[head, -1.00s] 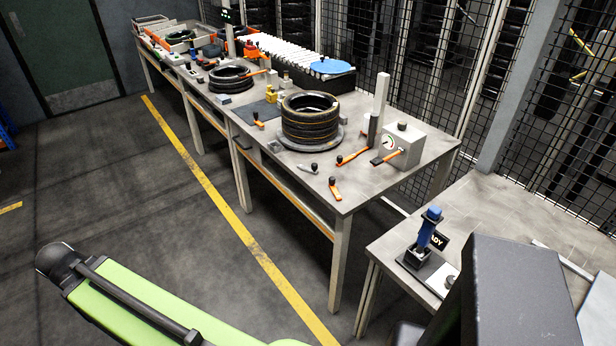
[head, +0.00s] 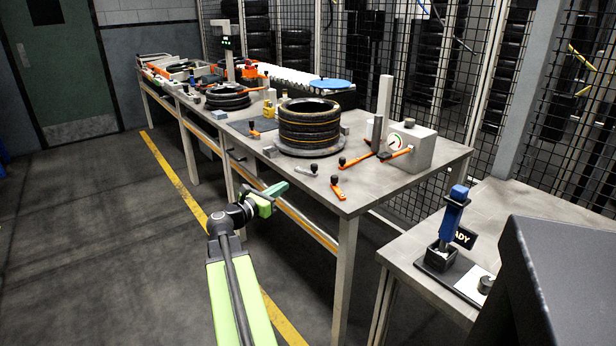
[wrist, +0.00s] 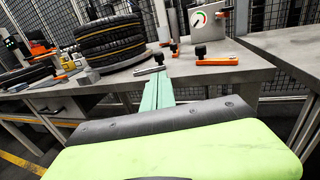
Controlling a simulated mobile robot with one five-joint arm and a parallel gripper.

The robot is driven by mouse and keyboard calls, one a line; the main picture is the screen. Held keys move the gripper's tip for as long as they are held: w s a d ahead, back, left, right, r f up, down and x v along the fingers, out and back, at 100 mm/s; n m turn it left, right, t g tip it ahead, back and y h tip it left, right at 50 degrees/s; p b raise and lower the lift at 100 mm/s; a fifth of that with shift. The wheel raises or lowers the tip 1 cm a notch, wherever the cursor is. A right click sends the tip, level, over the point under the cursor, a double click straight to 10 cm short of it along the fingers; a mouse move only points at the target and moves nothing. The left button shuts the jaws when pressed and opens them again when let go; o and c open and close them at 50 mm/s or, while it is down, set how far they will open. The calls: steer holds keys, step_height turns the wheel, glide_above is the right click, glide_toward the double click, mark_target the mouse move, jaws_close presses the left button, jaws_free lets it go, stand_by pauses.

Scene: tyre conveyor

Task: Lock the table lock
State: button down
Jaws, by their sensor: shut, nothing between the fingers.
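A stack of tyres (head: 309,127) sits on a round turntable (head: 312,151) near the right end of the long table. A short grey lever with a black knob (head: 308,171) lies in front of it. A small orange lever with a black knob (head: 338,188) is near the front edge, and a longer orange lever (head: 357,160) is behind it. No label shows which is the table lock. My gripper (head: 282,188) is shut and empty, apart from the levers, in front of the table's front edge. Its green fingers (wrist: 157,92) point toward the levers in the wrist view.
A grey gauge box (head: 409,148) with an orange handle and an upright post (head: 384,105) stand at the table's right end. A side bench (head: 480,235) with a blue-handled lever (head: 453,215) is at right. Open floor lies left of the table (head: 90,240).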

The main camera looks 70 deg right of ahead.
mark_target(313, 169)
steer(key=x, duration=1.4)
steer(key=shift+f, duration=0.1)
